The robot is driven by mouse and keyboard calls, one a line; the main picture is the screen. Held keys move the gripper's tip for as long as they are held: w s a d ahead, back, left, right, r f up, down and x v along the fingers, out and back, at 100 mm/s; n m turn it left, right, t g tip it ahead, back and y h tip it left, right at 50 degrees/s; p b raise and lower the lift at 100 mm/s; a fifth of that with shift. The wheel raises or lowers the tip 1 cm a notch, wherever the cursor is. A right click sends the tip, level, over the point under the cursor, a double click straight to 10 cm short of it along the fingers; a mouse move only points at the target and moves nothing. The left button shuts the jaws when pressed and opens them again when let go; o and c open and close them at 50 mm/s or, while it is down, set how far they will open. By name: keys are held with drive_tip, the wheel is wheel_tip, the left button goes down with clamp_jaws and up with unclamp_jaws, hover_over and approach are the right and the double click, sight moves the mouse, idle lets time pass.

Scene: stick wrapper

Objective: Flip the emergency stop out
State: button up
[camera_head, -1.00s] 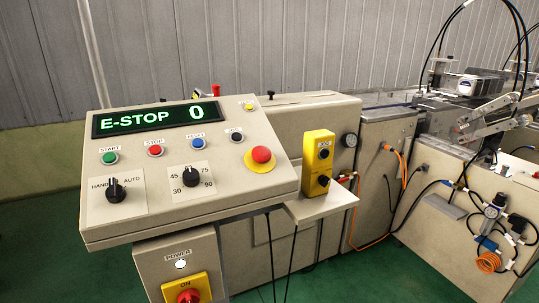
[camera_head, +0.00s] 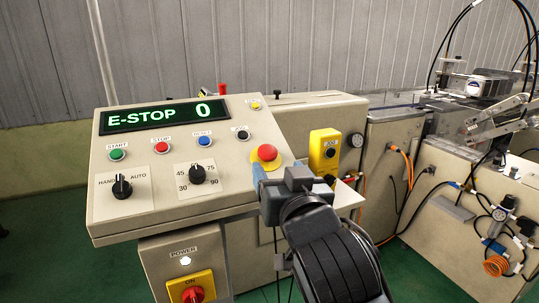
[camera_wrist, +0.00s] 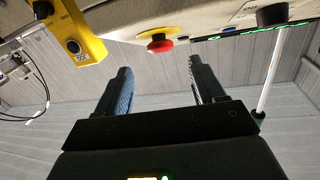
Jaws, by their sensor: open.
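The emergency stop (camera_head: 267,153) is a red mushroom button on a yellow round base, at the right side of the sloped control panel (camera_head: 110,226). My gripper (camera_wrist: 158,72) is open and empty, with two blue-padded fingers apart. In the head view, my gripper (camera_head: 275,172) is just in front of the button and partly covers its base. Contact with the button does not show.
A yellow box with a JOG button (camera_head: 325,146) stands close to the right of my gripper; it also shows in the wrist view (camera_wrist: 75,30). Knobs and coloured buttons lie left on the panel. A red-yellow power switch (camera_head: 192,291) is below. Cables hang at the right.

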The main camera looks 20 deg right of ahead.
sight(269, 153)
drive_tip(key=shift+w+d+r+p, duration=0.1)
drive_tip(key=shift+w+d+p, duration=0.1)
drive_tip(key=shift+w, duration=1.1)
drive_tip(key=shift+w+d+p, duration=0.15)
drive_tip(key=shift+w+d, duration=0.1)
drive_tip(key=shift+w, duration=1.05)
drive_tip(key=shift+w+d+r+p, duration=0.1)
drive_tip(key=shift+w+d+p, duration=0.1)
drive_tip(key=shift+w, duration=1.1)
drive_tip(key=shift+c, duration=0.4)
clamp_jaws()
